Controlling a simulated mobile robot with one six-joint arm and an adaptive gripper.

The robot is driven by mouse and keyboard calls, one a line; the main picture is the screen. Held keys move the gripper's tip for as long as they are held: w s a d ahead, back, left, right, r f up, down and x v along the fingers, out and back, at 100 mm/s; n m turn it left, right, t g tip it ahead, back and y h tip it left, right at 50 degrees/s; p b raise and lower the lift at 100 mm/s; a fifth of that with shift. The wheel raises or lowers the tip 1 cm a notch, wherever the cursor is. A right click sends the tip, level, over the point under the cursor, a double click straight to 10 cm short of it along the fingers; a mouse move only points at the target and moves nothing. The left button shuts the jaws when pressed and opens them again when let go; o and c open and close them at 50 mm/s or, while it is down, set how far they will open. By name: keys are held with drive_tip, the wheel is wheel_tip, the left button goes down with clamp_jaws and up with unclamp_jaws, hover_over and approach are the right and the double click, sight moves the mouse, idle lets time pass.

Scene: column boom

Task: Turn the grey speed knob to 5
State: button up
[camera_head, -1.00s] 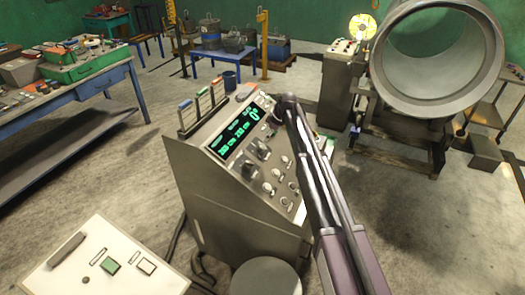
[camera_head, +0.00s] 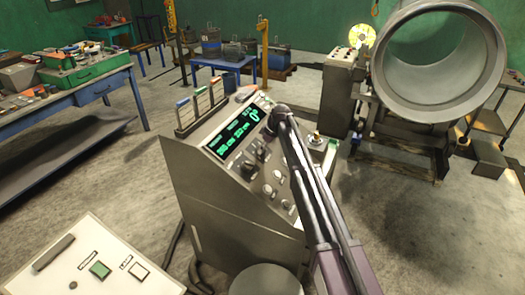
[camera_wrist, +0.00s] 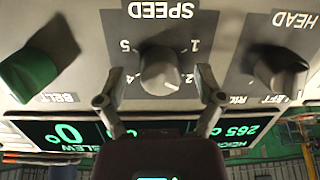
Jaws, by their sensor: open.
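The grey speed knob (camera_wrist: 160,70) sits under the upside-down word SPEED in the wrist view. Figures 1, 2, 4 and 5 show around it. A pale mark shows near the knob's lower edge in the picture, away from the 5 at its upper left. My gripper (camera_wrist: 159,78) is open, with one finger on each side of the knob; I cannot tell whether either finger touches it. In the head view my arm reaches over the sloping console (camera_head: 215,190), and my fingers and the speed knob cannot be made out.
In the wrist view a green BELT knob (camera_wrist: 40,75) is at left and a dark HEAD knob (camera_wrist: 280,70) at right, both outside my fingers. A green-lit display (camera_wrist: 65,133) lies below. In the head view a large pipe (camera_head: 440,60) stands behind right.

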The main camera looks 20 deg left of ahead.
drive_tip(key=shift+a+f, duration=0.1)
drive_tip(key=shift+f, duration=0.05)
drive_tip(key=c, duration=1.2)
drive_tip(key=shift+o, duration=0.2)
